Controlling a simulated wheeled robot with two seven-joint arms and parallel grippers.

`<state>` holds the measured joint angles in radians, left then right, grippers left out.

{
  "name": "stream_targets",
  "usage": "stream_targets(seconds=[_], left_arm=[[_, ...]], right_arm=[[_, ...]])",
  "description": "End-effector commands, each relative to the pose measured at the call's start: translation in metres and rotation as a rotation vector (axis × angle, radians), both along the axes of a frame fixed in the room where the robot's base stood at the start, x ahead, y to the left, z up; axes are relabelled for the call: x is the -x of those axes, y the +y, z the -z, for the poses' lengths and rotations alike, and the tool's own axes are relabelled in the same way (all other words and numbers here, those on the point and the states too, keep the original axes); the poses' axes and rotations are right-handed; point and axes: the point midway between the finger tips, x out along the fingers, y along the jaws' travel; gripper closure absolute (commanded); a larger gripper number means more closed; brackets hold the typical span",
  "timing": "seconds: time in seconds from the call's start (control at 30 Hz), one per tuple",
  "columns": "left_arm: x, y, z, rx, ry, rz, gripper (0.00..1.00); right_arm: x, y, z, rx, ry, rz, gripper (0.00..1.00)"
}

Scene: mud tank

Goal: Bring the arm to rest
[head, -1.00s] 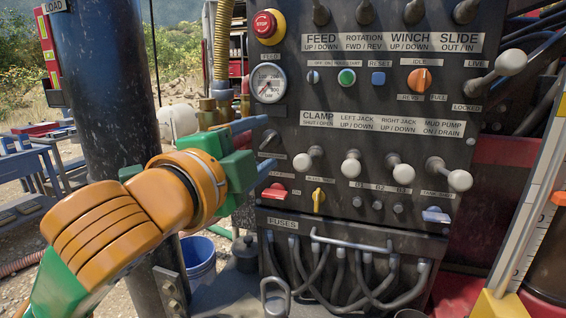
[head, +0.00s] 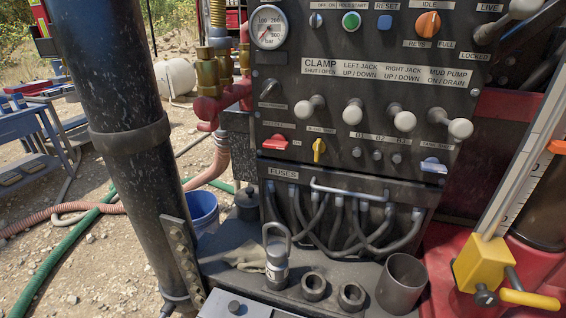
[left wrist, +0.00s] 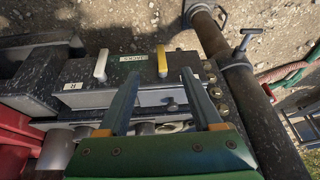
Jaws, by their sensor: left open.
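My left gripper (left wrist: 161,74) shows only in the left wrist view. Its two blue-grey fingers are apart, with nothing held between them. Beyond the fingertips is a dark box with a white handle (left wrist: 101,66), a yellow handle (left wrist: 162,61) and a small label (left wrist: 132,59). I cannot tell whether the fingers touch anything. In the head view no arm or gripper shows. The control panel (head: 290,105) there is unobstructed, with its row of levers in sight. My right gripper is in neither view.
In the head view a dark post (head: 125,160) stands left of the panel. A ledge in front holds a padlock-like metal piece (head: 277,262), rings and a cup (head: 402,283). A yellow clamp (head: 485,265) is at right. Gravel lies left. A dark pipe (left wrist: 262,110) runs at right in the wrist view.

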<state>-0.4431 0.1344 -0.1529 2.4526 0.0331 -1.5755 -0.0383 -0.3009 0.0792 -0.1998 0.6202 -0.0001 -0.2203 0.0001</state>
Motion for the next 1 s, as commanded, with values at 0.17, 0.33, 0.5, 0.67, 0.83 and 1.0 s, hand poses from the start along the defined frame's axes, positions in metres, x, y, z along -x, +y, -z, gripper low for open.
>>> stream_targets(seconds=[0.17, 0.33, 0.5, 0.67, 0.83, 1.0], left_arm=[[0.039, 0.014, 0.042, -0.020, 0.130, -0.087, 0.34], [0.038, 0.012, 0.102, -0.023, 0.166, -0.077, 0.34], [0.056, 0.013, 0.171, -0.028, 0.210, -0.068, 0.34], [0.106, 0.020, 0.243, -0.038, 0.270, -0.054, 0.34], [0.164, 0.031, 0.281, -0.048, 0.312, -0.043, 0.34], [0.184, 0.035, 0.288, -0.051, 0.322, -0.039, 0.34]], right_arm=[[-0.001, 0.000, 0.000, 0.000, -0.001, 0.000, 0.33], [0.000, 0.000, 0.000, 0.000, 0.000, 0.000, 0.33], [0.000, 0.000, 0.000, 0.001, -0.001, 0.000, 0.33], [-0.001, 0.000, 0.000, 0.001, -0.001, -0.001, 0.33], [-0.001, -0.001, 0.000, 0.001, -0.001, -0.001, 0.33], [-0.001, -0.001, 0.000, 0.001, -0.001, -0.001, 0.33]])
